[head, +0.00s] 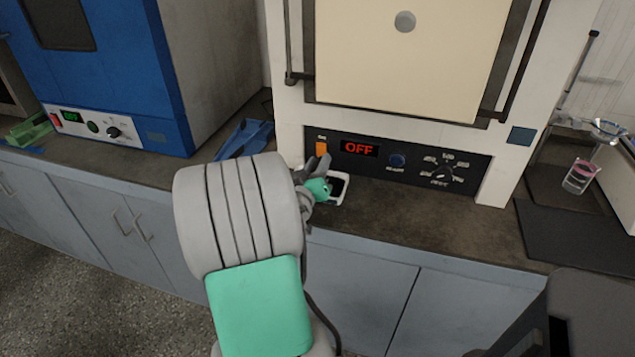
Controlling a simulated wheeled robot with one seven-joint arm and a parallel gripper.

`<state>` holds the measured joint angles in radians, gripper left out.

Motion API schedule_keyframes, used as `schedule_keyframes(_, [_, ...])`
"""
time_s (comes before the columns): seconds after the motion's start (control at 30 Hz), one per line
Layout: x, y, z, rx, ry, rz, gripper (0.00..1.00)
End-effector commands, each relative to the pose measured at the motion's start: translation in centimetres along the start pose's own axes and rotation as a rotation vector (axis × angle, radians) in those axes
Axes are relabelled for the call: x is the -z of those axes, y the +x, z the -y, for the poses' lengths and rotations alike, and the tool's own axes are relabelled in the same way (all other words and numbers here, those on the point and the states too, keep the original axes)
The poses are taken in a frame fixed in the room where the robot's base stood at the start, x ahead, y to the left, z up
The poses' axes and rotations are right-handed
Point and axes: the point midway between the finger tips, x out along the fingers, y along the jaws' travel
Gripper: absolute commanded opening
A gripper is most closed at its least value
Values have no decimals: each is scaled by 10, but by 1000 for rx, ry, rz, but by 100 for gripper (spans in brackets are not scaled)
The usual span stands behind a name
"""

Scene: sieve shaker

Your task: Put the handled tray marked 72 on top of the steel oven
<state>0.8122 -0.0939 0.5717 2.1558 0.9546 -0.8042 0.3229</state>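My gripper (322,178) is low in front of the cream furnace, at the counter's front edge. My arm hides much of it, and I cannot tell whether its fingers are open or shut. A small white tray (343,199) with a dark inside sits right beside the fingers; I cannot tell whether they touch it. No number 72 is readable on it, and no handle shows clearly. A blue handled piece (248,136) lies on the counter left of the furnace, partly behind my arm. No oven is clearly steel; a dark metallic edge (12,85) shows at the far left.
The cream furnace (410,55) shows OFF. A blue oven (110,75) stands left, with a green object (28,131) beside it. At right are a dark mat (575,238), a glass beaker (579,176) and a sieve-like bowl (607,128). Counter (460,222) before the furnace is clear.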

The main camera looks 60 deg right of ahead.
Motion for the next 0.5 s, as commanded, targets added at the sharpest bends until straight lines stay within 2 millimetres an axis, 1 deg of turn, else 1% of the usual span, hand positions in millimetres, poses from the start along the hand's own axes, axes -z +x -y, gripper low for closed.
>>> schedule_keyframes(0.03, [0,0,0,0,0,0,22])
schedule_keyframes(0.07, [0,0,0,0,0,0,20])
schedule_keyframes(0.3, [0,0,0,0,0,0,0])
schedule_keyframes(0.5, [0,0,0,0,0,0,0])
